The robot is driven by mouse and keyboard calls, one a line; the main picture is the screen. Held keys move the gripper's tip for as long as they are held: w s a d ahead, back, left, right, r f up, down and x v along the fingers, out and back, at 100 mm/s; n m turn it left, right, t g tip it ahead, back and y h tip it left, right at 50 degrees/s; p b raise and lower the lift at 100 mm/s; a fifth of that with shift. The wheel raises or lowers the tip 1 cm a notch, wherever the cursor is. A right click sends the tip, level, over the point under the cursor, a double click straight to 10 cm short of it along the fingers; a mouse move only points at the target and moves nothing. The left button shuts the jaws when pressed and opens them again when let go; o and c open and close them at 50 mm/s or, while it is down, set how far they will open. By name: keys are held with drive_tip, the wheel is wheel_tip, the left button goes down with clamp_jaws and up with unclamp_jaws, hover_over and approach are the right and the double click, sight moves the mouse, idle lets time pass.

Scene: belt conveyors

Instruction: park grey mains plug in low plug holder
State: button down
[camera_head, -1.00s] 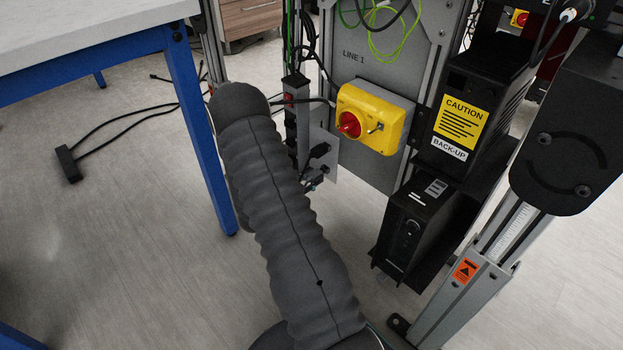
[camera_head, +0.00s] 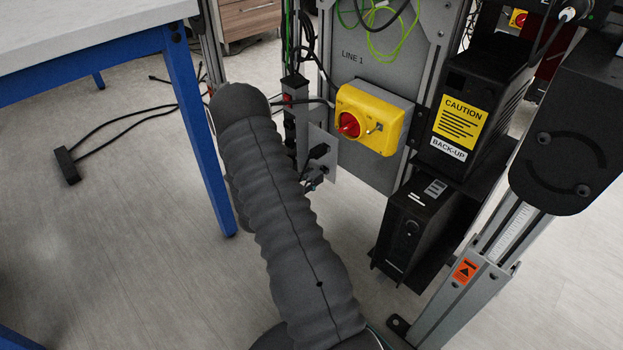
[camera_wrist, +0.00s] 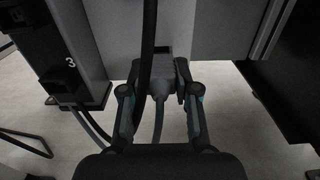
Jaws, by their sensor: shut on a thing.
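In the wrist view my gripper (camera_wrist: 158,92) is shut on the grey mains plug (camera_wrist: 158,84), whose grey cord runs down between the fingers. A lighter grey block (camera_wrist: 153,64) lies just beyond the plug; I cannot tell whether it is the low plug holder or whether the plug touches it. A black cable crosses in front of the left finger. In the head view my sleeved arm hides most of the gripper and the plug. A grey bracket plate (camera_head: 327,170) with dark fittings shows right of the arm.
A black power strip (camera_head: 291,138) with a red switch stands beside the bracket. A yellow switch box (camera_head: 368,120) sits on the LINE 1 panel, and black back-up units (camera_head: 412,230) stand right. A blue-legged table (camera_head: 190,120) is at left. Cords hang nearby.

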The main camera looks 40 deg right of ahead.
drive_tip(key=shift+d, duration=0.55)
idle(0.4)
drive_tip(key=c, duration=0.8)
unclamp_jaws()
drive_tip(key=shift+a, duration=0.15)
drive_tip(key=a, duration=0.8)
drive_tip(key=s+a, duration=0.1)
drive_tip(key=a, duration=0.2)
drive_tip(key=shift+a, duration=0.4)
